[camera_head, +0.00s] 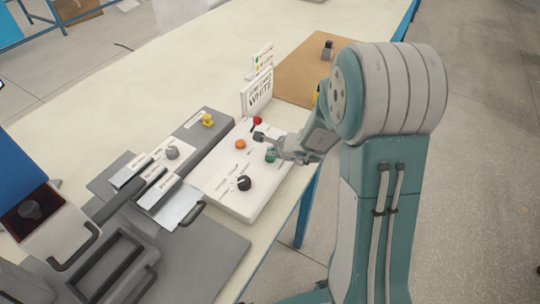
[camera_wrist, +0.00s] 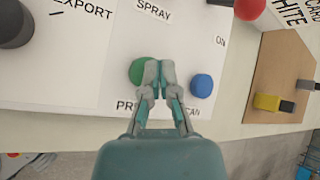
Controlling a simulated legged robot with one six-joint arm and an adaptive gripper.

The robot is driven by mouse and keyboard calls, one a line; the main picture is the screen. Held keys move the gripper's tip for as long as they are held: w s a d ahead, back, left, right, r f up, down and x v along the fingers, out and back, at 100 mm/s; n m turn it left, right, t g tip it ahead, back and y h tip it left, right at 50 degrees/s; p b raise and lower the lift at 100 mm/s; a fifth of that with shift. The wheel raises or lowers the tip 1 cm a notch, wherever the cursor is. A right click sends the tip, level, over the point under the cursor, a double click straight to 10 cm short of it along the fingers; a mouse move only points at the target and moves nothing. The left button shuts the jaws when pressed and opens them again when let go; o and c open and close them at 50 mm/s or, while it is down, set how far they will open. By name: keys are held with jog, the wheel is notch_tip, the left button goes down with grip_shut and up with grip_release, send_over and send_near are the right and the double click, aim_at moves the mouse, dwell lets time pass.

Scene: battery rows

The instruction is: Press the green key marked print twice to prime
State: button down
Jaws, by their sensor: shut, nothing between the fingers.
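The green key (camera_wrist: 140,71) is a round button on the white panel in the wrist view; the label below it is partly hidden, showing only "PR". The green key also shows in the head view (camera_head: 271,156), just below my fingers. My gripper (camera_wrist: 158,66) is shut and empty. Its fingertips overlap the right side of the green key in the wrist view, between it and the blue key (camera_wrist: 202,86). I cannot tell whether the tips touch the green key. In the head view my gripper (camera_head: 273,143) reaches over the panel from the right.
The white panel (camera_head: 220,190) also carries an orange button (camera_head: 240,144), a red-topped lever (camera_head: 257,120) and a black knob (camera_head: 244,183). A "WHITE" card (camera_head: 258,92) stands behind it. A brown board (camera_head: 300,70) lies beyond. A grey unit with a yellow knob (camera_head: 207,120) is at left.

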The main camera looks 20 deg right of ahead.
jog(key=shift+f, duration=0.5)
dwell(0.8)
jog(key=shift+r, duration=0.95)
jog(key=shift+r, duration=2.45)
notch_tip(320, 180, up, 4)
jog(key=shift+f, duration=0.15)
dwell(0.4)
